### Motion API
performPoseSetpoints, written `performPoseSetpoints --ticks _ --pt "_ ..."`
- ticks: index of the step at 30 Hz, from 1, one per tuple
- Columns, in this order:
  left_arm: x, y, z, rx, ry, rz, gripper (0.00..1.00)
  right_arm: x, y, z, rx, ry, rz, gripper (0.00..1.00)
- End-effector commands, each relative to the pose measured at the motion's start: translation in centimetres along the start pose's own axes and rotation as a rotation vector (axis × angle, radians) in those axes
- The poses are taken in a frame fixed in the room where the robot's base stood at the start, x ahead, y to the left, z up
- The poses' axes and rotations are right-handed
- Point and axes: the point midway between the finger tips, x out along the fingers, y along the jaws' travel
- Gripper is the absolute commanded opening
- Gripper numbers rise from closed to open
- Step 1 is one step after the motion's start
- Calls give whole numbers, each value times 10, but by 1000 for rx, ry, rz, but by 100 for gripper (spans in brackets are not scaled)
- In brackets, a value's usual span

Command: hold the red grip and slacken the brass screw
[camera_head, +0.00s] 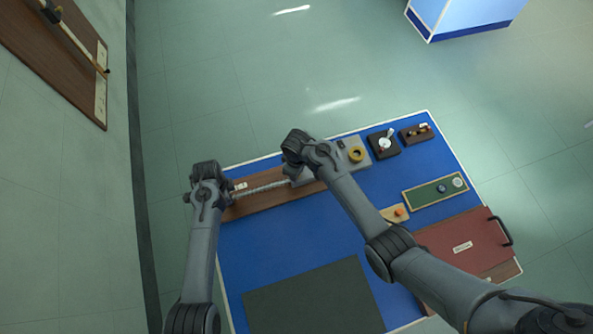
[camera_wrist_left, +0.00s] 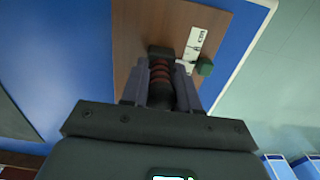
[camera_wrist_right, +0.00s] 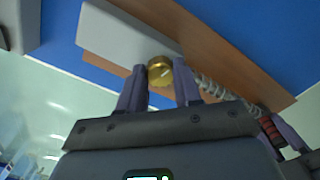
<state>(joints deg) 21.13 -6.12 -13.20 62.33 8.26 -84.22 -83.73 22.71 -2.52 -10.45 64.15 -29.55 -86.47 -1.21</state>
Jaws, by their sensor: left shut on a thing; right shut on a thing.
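The red ribbed grip (camera_wrist_left: 160,78) stands between the fingers of my left gripper (camera_wrist_left: 161,70), which is shut on it at the left end of a brown board (camera_head: 275,203). The same grip shows in the right wrist view (camera_wrist_right: 269,128), at the end of a coiled metal piece (camera_wrist_right: 212,88). The brass screw (camera_wrist_right: 160,70) sits at the face of a pale grey block (camera_wrist_right: 115,38). My right gripper (camera_wrist_right: 160,84) is shut on the screw, fingers on either side of its head. In the head view my wrists hide both the grip and the screw.
A red-brown case (camera_head: 450,238) and a dark mat (camera_head: 315,300) are nearer.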

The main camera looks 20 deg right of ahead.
Motion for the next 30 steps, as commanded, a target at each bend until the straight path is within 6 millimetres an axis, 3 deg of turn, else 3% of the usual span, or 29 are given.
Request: performPoseSetpoints --ticks 21,22,27,30 --pt "0 0 2 -2 -2 1 0 0 2 1 -84 -3 1 3" --pt "0 0 2 -2 -2 1 0 0 2 1 -84 -3 1 35" --pt "0 0 2 -2 -1 1 0 0 2 1 -85 -2 1 59" --pt "0 0 1 -2 -1 1 0 0 1 1 -85 -1 1 59"
